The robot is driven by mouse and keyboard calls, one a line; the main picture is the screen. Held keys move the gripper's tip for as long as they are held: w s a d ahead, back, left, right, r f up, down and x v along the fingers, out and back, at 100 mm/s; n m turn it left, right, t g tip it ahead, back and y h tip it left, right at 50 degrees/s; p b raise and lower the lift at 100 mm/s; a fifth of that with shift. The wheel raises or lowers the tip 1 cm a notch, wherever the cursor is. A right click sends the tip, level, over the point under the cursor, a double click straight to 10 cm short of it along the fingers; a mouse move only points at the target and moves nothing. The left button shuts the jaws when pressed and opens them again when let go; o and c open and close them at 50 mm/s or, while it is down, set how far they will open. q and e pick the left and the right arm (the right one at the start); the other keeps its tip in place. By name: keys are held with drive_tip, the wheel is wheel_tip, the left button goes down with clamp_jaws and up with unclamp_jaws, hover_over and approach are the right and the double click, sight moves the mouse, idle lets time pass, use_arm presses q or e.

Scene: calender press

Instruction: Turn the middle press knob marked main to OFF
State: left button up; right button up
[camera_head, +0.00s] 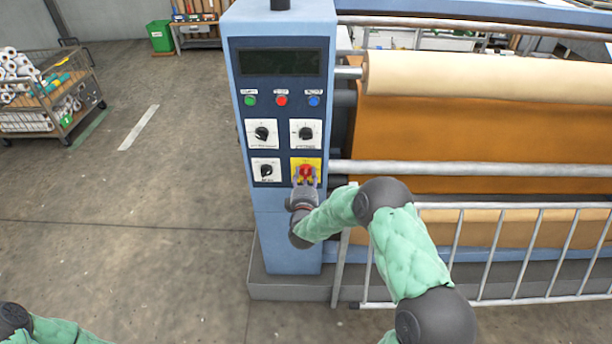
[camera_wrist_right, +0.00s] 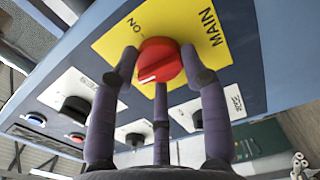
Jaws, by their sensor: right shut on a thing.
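The red main knob (camera_head: 306,170) sits on a yellow plate (camera_wrist_right: 232,45) at the lower right of the press's control panel. In the wrist view the red knob (camera_wrist_right: 158,60) shows a pale line on its face; "MAIN" and "ON" are readable on the plate, and no "OFF" is visible. My right gripper (camera_head: 305,178) is at the knob, its fingers around it. In the wrist view the right gripper (camera_wrist_right: 160,65) has its fingertips at the knob's sides, shut on it. My left gripper is out of view; only part of my left arm shows at the bottom left.
Three black knobs (camera_head: 262,133) on white plates sit beside and above the red one. Green, red and blue buttons (camera_head: 281,100) and a dark display (camera_head: 282,62) are higher up. A metal railing (camera_head: 490,250) stands right of the panel.

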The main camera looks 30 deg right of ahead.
drive_tip(key=shift+w+a+r+n, duration=0.15)
drive_tip(key=shift+w+r+n, duration=0.05)
drive_tip(key=shift+r+n, duration=0.15)
drive_tip(key=o, duration=1)
drive_tip(key=shift+o, duration=0.7)
drive_tip(key=shift+w+a+f, duration=0.15)
drive_tip(key=shift+f, duration=0.15)
drive_tip(key=shift+s, duration=0.3)
drive_tip(key=v, duration=1.1)
drive_tip(key=shift+s, duration=0.3)
drive_tip(key=shift+a, duration=0.1)
